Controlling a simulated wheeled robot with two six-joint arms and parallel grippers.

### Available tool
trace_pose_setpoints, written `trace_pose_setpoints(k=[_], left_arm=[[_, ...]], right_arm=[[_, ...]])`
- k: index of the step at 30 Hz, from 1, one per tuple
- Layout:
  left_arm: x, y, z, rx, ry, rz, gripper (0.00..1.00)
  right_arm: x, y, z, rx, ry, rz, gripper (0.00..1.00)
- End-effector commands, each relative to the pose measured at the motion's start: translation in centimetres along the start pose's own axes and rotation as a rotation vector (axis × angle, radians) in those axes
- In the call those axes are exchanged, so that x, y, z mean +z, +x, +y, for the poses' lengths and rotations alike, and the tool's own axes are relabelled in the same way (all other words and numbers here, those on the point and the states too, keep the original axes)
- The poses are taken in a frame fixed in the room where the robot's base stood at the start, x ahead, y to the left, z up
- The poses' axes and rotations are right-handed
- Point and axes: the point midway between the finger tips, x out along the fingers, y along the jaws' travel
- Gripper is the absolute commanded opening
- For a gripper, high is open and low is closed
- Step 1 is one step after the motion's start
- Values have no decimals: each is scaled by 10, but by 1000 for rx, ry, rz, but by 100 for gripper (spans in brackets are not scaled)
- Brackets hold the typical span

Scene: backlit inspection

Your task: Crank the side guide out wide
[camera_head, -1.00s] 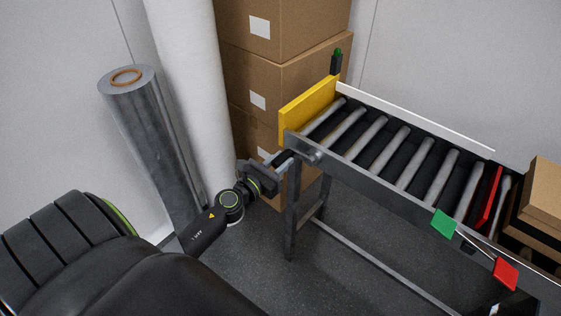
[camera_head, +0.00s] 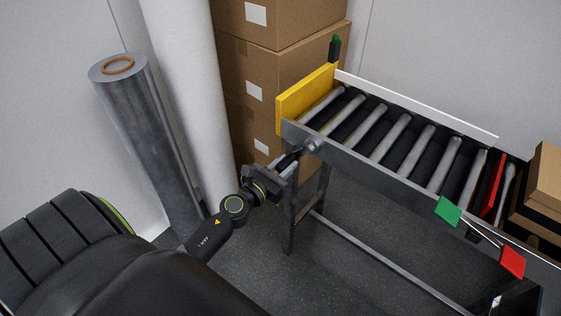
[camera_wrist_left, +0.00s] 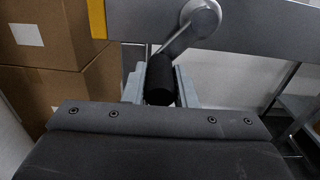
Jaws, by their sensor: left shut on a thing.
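The crank shows in the left wrist view as a grey round hub (camera_wrist_left: 201,17) on the conveyor's side rail, with an arm leading down to a black handle (camera_wrist_left: 160,80). My left gripper (camera_head: 290,160) is at the conveyor's near side, below the rail's left end. Its fingers (camera_wrist_left: 160,90) stand on both sides of the black handle and are shut on it. In the head view the crank hub (camera_head: 312,145) sits just right of the gripper. A white side guide (camera_head: 415,104) runs along the far edge of the rollers. My right gripper is not in view.
The roller conveyor (camera_head: 375,160) has a yellow end plate (camera_head: 306,93). Green (camera_head: 448,211) and red (camera_head: 512,261) tags hang on its near side. Stacked cartons (camera_head: 290,60), a grey roll (camera_head: 150,140) and a white column stand behind. A carton (camera_head: 545,180) sits at the right.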

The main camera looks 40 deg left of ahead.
Motion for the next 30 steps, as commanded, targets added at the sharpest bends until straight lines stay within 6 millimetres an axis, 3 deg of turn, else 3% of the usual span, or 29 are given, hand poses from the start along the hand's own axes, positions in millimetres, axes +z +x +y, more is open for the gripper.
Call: trace_pose_setpoints(k=[3, 13, 21, 28, 29, 30], left_arm=[[-5, 2, -13, -6, -2, -11, 9], [-5, 2, -16, -5, 0, -12, 9], [-9, 3, -38, -3, -2, -13, 9], [-10, 3, -40, -3, 1, -13, 9], [-10, 3, -40, -3, 1, -13, 29], [-10, 3, -40, -3, 1, -13, 35]], right_arm=[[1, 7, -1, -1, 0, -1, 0], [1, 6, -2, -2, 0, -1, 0], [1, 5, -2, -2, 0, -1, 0], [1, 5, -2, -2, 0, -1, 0], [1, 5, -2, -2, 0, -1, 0], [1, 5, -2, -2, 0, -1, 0]])
